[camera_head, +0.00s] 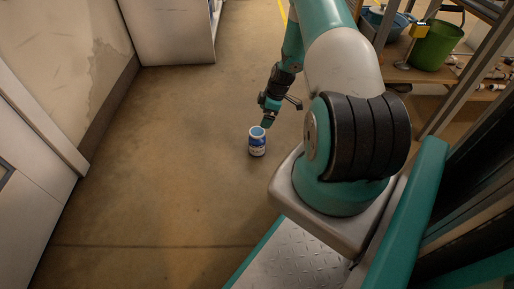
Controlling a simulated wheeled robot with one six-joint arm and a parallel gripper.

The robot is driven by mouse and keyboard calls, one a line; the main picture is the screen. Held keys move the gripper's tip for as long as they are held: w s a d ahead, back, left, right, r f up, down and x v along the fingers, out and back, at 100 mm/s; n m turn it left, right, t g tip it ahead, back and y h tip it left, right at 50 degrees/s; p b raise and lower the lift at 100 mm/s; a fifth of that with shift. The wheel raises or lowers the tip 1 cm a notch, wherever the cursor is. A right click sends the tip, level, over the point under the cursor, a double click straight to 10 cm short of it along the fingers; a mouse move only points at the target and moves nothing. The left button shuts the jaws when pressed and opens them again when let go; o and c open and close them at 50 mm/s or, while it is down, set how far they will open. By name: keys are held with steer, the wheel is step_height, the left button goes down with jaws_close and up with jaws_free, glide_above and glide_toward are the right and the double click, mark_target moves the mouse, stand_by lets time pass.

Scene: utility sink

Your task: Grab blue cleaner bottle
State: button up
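A small blue container with a white label (257,147) shows near the middle of the head view. It looks upright, with a pale blue top, and appears to be the blue cleaner bottle. My gripper (266,122) points down just above it and slightly to its right in the picture. The fingertips are small and overlap the container's upper right edge. I cannot tell whether they touch it, or whether they are open or shut. It is also unclear whether the container stands on the floor.
Bare brown floor (190,170) lies open to the left. A white cabinet (168,30) stands at the back left and a pale door (35,165) at the left edge. A wooden shelf (400,75) at upper right holds a green bucket (436,47) and a blue tub (390,25).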

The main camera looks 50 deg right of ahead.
mark_target(257, 131)
steer(key=b+x, duration=0.3)
steer(key=x, duration=0.3)
steer(key=shift+w+f, duration=0.1)
steer(key=shift+f, duration=0.25)
steer(key=b+x, duration=0.4)
steer(key=x, duration=0.1)
steer(key=shift+a+b, duration=0.35)
steer(key=c, duration=1.2)
steer(key=shift+o, duration=0.2)
steer(key=shift+r, duration=0.1)
